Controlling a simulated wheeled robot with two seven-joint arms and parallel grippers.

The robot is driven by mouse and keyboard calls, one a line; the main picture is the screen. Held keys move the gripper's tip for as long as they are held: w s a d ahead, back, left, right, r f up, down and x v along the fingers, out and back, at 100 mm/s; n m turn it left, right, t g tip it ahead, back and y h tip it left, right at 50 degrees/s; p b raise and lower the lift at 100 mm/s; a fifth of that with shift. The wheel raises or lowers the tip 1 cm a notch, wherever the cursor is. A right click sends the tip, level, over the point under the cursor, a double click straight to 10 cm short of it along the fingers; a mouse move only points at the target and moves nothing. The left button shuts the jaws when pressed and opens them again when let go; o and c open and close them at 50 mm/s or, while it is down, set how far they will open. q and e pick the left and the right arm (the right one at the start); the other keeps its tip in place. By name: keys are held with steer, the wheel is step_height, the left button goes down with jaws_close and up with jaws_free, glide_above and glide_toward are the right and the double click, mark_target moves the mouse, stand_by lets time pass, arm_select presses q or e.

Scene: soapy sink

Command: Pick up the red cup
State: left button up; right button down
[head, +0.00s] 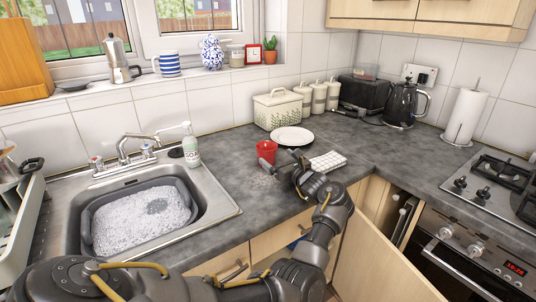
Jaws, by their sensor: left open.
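The red cup (266,148) stands upright on the grey worktop, right of the sink and in front of the white plate. My left gripper (279,160) is open, just to the right and near side of the cup, with its fingers pointing towards it. One finger overlaps the cup's lower part in the picture; I cannot tell whether it touches. Nothing shows between the fingers apart from the cup's edge. My right gripper is not in view.
A white plate (292,136) lies behind the cup, and a folded checked cloth (328,161) lies right of the gripper. The foamy sink (214,211) and a soap bottle (191,153) are to the left. A cupboard door (375,262) stands open below the counter.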

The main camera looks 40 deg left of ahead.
mark_target(273, 154)
arm_select(q)
steer(key=shift+s+a+r, duration=0.1)
steer(key=shift+a, duration=0.3)
steer(key=p+x, duration=0.1)
steer(key=x, duration=0.3)
steer(key=shift+p, duration=0.35)
steer(key=shift+w+a, duration=0.25)
steer(key=shift+a, duration=0.05)
steer(key=shift+w+f, duration=0.1)
steer(key=shift+f, duration=0.1)
steer(key=shift+r, duration=0.1)
steer(key=shift+s+a, duration=0.15)
steer(key=shift+s, duration=0.05)
steer(key=shift+c, duration=0.5)
steer(key=shift+a, duration=0.1)
steer(key=c, duration=1.1)
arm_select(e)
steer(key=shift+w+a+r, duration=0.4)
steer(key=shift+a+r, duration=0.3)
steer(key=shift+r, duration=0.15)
arm_select(q)
steer(key=shift+o, duration=0.2)
